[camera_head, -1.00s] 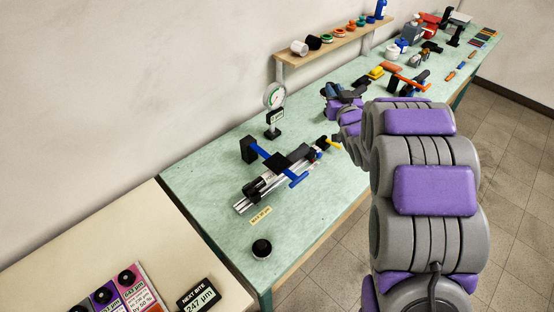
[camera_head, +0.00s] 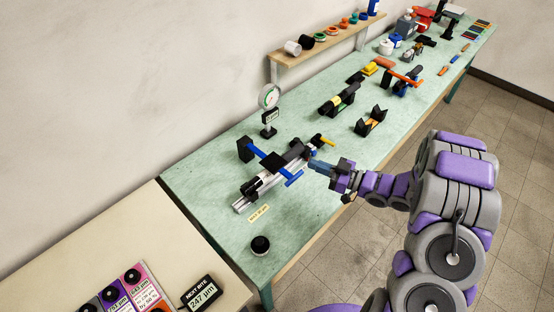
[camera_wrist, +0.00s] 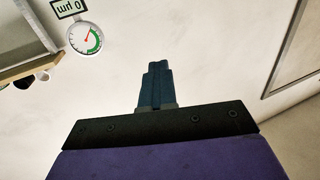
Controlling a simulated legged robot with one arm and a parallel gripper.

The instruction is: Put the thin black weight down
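My gripper (camera_head: 318,164) is at the right end of the silver rail fixture (camera_head: 265,187), close to its blue and black end parts; I cannot tell if it touches them. In the wrist view its blue fingers (camera_wrist: 154,85) are together, with no weight visible between them.
A dial gauge (camera_head: 269,97) stands behind the fixture and also shows in the wrist view (camera_wrist: 85,38). Black cradles (camera_head: 371,121) and tools crowd the farther bench. A shelf (camera_head: 325,45) holds spools. The front left of the green bench (camera_head: 225,220) is mostly clear.

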